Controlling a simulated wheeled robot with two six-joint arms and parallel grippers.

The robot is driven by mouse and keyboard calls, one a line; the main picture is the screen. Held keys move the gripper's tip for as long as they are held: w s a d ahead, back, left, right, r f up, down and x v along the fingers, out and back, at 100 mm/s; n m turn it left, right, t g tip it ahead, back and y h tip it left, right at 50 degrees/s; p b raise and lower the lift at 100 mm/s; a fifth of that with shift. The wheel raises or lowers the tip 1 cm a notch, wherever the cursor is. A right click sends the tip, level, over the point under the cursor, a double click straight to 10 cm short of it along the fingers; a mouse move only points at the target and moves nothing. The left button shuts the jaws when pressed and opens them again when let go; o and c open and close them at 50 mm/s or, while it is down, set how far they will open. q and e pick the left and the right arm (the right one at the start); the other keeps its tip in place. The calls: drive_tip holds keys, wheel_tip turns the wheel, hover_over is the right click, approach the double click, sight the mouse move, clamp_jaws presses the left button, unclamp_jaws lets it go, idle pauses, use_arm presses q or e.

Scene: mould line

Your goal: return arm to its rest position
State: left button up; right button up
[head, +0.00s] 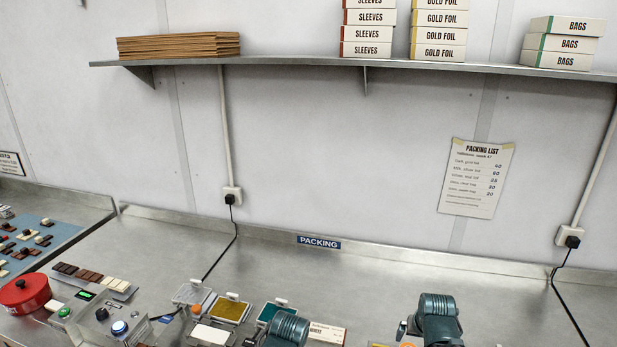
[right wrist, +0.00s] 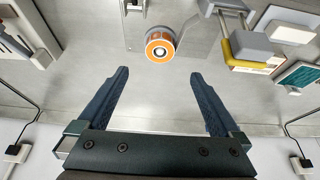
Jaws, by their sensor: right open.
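My right arm (head: 438,318) shows at the bottom edge of the head view, right of the middle, over the packing bench. In the right wrist view, my right gripper (right wrist: 159,76) has its two dark fingers wide apart with nothing between them. A roll with an orange face (right wrist: 160,51) lies past the fingertips, apart from them. A teal housing of my left arm (head: 287,329) shows at the bottom edge of the head view. The fingers of my left gripper are not visible.
The steel packing bench (head: 330,270) is clear toward the wall. A white carton (head: 327,333), a gold-filled tray (head: 229,308) and a red pot (head: 25,293) stand along its front and left. A shelf (head: 300,64) with boxes hangs above.

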use_arm(q)
wheel_tip(320, 180, down, 12)
drive_tip(key=b, duration=1.2)
drive_tip(key=shift+b, duration=0.3)
use_arm(e)
drive_tip(key=x, duration=1.2)
drive_tip(key=shift+w+f, duration=0.1)
drive_tip(key=shift+f, duration=0.3)
use_arm(q)
wheel_tip(320, 180, up, 6)
drive_tip(key=p, duration=0.6)
drive_tip(key=shift+r, duration=0.2)
use_arm(e)
wheel_tip(320, 180, up, 6)
drive_tip(key=shift+r, duration=0.1)
use_arm(q)
drive_tip(key=shift+f, duration=0.1)
use_arm(e)
drive_tip(key=shift+a, duration=0.1)
